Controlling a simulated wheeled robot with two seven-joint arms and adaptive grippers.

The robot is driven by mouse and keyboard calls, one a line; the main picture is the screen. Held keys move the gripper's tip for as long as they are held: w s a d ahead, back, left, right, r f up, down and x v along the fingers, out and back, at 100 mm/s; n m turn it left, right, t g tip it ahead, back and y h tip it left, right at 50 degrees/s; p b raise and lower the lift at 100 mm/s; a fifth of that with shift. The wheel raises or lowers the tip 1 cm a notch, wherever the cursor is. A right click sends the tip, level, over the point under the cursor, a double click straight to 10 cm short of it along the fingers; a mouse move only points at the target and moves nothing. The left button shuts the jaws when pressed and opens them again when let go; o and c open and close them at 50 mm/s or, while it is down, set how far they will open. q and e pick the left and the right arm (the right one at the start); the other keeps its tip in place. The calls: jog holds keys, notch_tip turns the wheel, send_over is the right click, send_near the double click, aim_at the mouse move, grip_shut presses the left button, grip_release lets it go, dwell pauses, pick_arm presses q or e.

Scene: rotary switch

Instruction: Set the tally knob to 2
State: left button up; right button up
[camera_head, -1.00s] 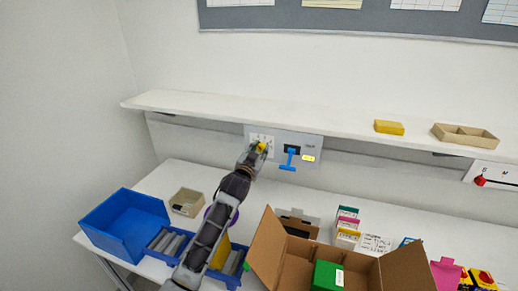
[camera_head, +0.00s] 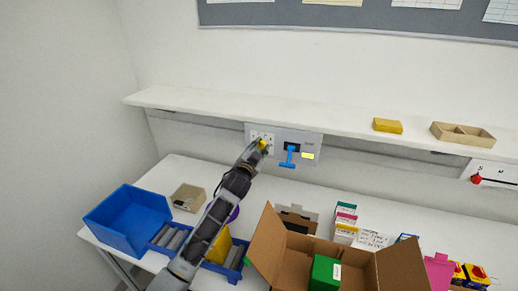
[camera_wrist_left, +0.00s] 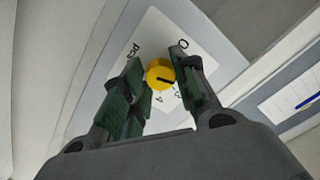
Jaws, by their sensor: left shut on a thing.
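A yellow round knob (camera_wrist_left: 159,74) sits on a white dial plate (camera_wrist_left: 158,32) on the wall panel under the shelf. In the wrist view its dark pointer mark lies toward the lower right part of the knob. I cannot tell which mark the pointer meets. My left gripper (camera_wrist_left: 157,66) has a finger on each side of the knob and is shut on it. In the head view my left gripper (camera_head: 261,147) covers much of the dial. My right gripper is not in view.
The shelf (camera_head: 230,107) juts out above. Below, the table holds a blue bin (camera_head: 122,222) and an open cardboard box (camera_head: 268,240). A red knob (camera_head: 476,180) is far right.

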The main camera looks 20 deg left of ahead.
pick_arm(q)
jog(key=o, duration=1)
jog(key=shift+s+a, duration=0.15)
jog(key=shift+s, duration=2.85)
jog(key=shift+s+a, duration=0.1)
jog(key=shift+s, duration=2.9)
